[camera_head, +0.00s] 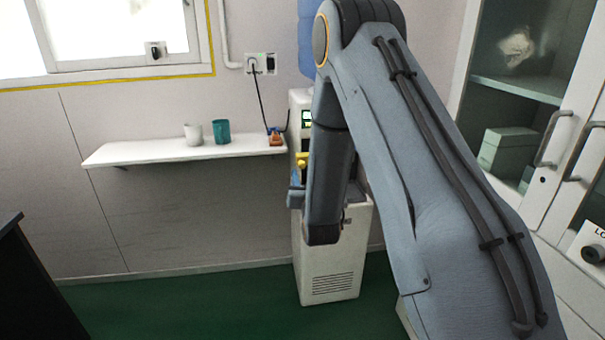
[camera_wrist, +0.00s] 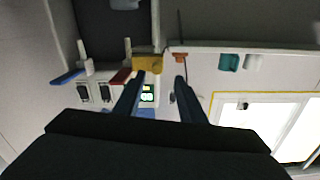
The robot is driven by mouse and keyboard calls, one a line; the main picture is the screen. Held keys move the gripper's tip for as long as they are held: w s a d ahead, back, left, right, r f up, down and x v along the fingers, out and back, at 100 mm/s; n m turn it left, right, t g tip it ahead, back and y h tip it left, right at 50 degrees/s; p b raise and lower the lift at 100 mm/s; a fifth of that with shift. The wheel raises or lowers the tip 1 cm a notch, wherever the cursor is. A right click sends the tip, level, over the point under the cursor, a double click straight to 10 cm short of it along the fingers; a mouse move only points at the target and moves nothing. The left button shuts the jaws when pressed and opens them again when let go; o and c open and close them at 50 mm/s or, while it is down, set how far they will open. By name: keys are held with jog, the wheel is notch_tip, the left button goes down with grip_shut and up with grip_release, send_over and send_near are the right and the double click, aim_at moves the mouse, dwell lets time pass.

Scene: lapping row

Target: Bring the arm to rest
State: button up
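My arm rises in front of the camera in the head view, bends at the top and hangs down before the water dispenser (camera_head: 333,260). My gripper (camera_wrist: 159,78) shows in the wrist view with its two dark fingers apart and nothing between them. The fingers point toward the dispenser's front and the shelf end. A yellow piece (camera_wrist: 147,63) on the dispenser appears close to one fingertip; I cannot tell whether they touch.
A white wall shelf (camera_head: 140,152) holds a white cup (camera_head: 193,134), a teal cup (camera_head: 221,132) and a small orange-brown item (camera_head: 275,138). A glass-door cabinet (camera_head: 545,95) stands at the right. A dark edge (camera_head: 35,290) is at lower left. Green floor between is clear.

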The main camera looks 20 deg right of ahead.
jog(key=shift+s+a, duration=0.1)
jog(key=shift+s, duration=0.95)
jog(key=s+a+r+n+g+y+p, duration=0.1)
jog(key=s+g, duration=0.8)
jog(key=s, duration=1)
jog(key=s+a+r+n+g+p, duration=0.1)
jog(key=s+g, duration=0.8)
jog(key=s, duration=1.1)
jog(key=shift+a+r+n+y+p, duration=0.2)
jog(key=shift+r+n+y+p, duration=0.25)
jog(key=shift+r+p, duration=0.45)
